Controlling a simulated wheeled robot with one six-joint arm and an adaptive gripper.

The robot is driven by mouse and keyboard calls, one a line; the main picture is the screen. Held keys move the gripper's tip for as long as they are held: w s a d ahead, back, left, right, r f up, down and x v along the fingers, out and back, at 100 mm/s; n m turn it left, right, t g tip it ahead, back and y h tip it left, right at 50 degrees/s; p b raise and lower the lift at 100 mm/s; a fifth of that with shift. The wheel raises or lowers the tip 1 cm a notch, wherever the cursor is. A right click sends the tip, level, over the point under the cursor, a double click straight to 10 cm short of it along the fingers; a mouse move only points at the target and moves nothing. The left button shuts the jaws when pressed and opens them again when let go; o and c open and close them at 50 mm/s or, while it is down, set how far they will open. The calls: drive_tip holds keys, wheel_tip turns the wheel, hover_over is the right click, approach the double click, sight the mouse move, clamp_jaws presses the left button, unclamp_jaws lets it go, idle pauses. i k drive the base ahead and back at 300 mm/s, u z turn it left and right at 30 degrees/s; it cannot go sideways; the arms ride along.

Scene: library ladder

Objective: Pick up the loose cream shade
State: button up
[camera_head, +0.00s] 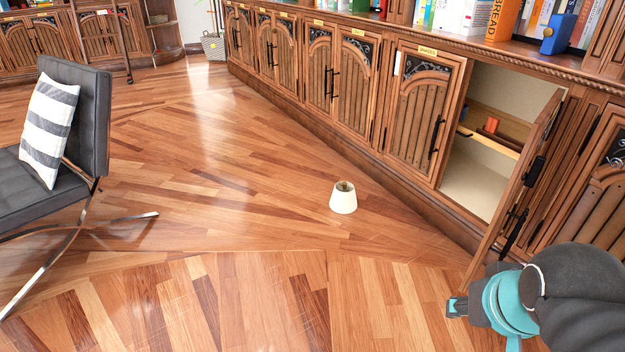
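The loose cream shade (343,199) stands upright on the wooden floor near the middle of the view, narrower at the top, with a dark brownish opening there. Nothing touches it. My gripper (458,307) is at the lower right, low in the picture and well apart from the shade, in front of the open cabinet door. Only a small part of its tip shows beyond the teal and black wrist, so its opening is not clear.
An open cabinet door (522,175) juts out at right, beside a cabinet interior (475,185) with a shelf. Closed cabinets (420,110) line the back right. A dark chair (85,120) with a striped pillow (48,130) stands at left. The floor around the shade is clear.

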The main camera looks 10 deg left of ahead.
sight(342, 198)
drive_tip(key=u, duration=0.5)
drive_tip(key=i, duration=2.65)
drive_tip(key=u, duration=0.3)
